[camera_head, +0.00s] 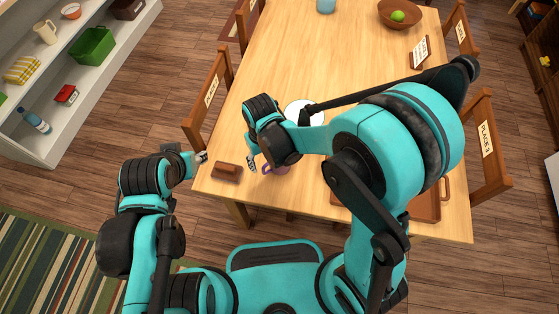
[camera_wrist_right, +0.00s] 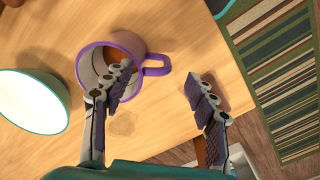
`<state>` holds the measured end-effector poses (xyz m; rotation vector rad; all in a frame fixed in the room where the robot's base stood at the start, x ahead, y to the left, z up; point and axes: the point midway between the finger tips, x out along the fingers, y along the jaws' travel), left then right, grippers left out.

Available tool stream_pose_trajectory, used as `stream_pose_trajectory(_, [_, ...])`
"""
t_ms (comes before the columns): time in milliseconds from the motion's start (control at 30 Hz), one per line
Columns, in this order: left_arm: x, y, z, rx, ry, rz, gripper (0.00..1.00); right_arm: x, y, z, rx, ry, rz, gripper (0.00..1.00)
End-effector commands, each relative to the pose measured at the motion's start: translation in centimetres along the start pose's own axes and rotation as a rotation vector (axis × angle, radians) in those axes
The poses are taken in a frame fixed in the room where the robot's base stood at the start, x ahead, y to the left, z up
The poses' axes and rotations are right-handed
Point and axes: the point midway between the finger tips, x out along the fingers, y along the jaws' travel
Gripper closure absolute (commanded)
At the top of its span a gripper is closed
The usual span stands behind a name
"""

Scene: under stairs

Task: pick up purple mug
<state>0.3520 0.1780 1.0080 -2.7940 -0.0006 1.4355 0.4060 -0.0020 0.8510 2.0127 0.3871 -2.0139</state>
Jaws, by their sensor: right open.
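The purple mug (camera_wrist_right: 134,43) shows in the right wrist view with its round opening towards the camera, a pale inside with something brown in it, and its handle (camera_wrist_right: 157,65) to the right. My right gripper (camera_wrist_right: 165,88) is open. One finger overlaps the mug's opening and the other is right of the handle, so the handle lies between them; I cannot tell whether they touch. In the head view the mug (camera_head: 282,169) is near the table's front edge, partly hidden by my right gripper (camera_head: 257,163). My left gripper (camera_head: 202,157) is at the table's left edge, its jaws unclear.
A white dish (camera_wrist_right: 28,103) is left of the mug in the wrist view. On the table (camera_head: 310,50), a brown block (camera_head: 227,171) lies at the front left corner and a brown tray (camera_head: 425,207) at the right, behind my arm. Chairs (camera_head: 210,98) line the sides.

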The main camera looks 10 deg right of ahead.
Motion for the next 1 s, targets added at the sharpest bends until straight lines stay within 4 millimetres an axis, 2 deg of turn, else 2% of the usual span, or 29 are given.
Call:
stream_pose_trajectory(333, [2.3, 0.0, 1.6, 0.000, 0.000, 0.000, 0.60, 4.8, 0.4, 0.3, 0.000, 0.001, 0.000, 0.43])
stream_pose_trajectory(600, [2.3, 0.0, 1.6, 0.000, 0.000, 0.000, 0.60, 5.2, 0.4, 0.3, 0.001, 0.002, 0.000, 0.43])
stream_pose_trajectory(667, [2.2, 0.0, 1.6, 0.000, 0.000, 0.000, 0.60, 5.2, 0.4, 0.3, 0.001, 0.002, 0.000, 0.56])
stream_pose_trajectory(833, [2.3, 0.0, 1.6, 0.000, 0.000, 0.000, 0.60, 5.2, 0.4, 0.3, 0.001, 0.002, 0.000, 1.00])
stream_pose_trajectory(1000, [2.3, 0.0, 1.6, 0.000, 0.000, 0.000, 0.60, 5.1, 0.4, 0.3, 0.001, 0.002, 0.000, 1.00])
